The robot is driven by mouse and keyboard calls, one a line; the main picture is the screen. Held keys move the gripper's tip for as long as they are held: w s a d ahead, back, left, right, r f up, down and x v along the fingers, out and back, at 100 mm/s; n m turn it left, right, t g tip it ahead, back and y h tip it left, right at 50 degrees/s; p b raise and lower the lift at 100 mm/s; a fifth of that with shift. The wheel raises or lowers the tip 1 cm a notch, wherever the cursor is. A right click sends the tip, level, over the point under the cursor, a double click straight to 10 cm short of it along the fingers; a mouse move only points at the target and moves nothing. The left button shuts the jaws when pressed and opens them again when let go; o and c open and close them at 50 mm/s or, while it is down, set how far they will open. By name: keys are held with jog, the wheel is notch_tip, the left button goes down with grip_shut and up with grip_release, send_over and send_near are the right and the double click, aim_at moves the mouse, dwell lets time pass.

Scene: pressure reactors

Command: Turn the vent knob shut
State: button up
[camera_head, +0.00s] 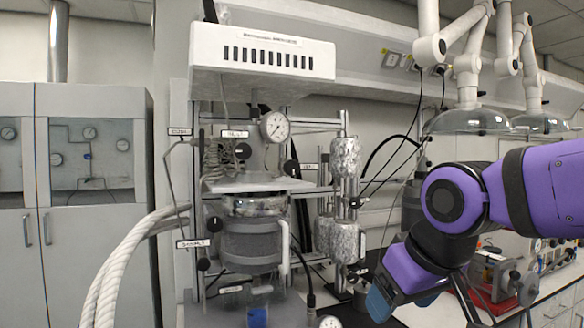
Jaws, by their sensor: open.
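The pressure reactor (252,240) stands in a metal frame left of centre, with a round gauge (275,126) on top. Several black knobs sit around it. One black knob (291,168) is beside a small white label (308,166) at the right of the reactor head; the label is too small to read surely, so I cannot tell if this is the vent knob. Another knob (243,151) is under a label at the upper middle. How far any knob is turned cannot be told. My gripper (380,302) is low at the right, apart from the knobs, open, partly hidden by my wrist.
A white box (262,58) overhangs the reactor. Foil-wrapped cylinders (345,157) stand at its right. Thick white hoses (128,262) curve at its left. Cables hang behind. Red-framed equipment (492,270) lies on the right bench. Grey cabinets (92,215) stand at the left.

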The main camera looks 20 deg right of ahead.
jog(key=w+r+t, duration=0.3)
jog(key=w+t, duration=0.1)
jog(key=w, duration=0.5)
jog(key=w+r+t, duration=0.3)
jog(key=w, duration=0.7)
jog(key=n+t+y, duration=0.2)
jog(key=n+t, duration=0.1)
jog(key=t, duration=0.6)
send_near(293, 167)
jog(key=w, duration=0.1)
jog(key=x, duration=1.1)
jog(key=shift+r, duration=0.15)
jog(key=c, duration=0.9)
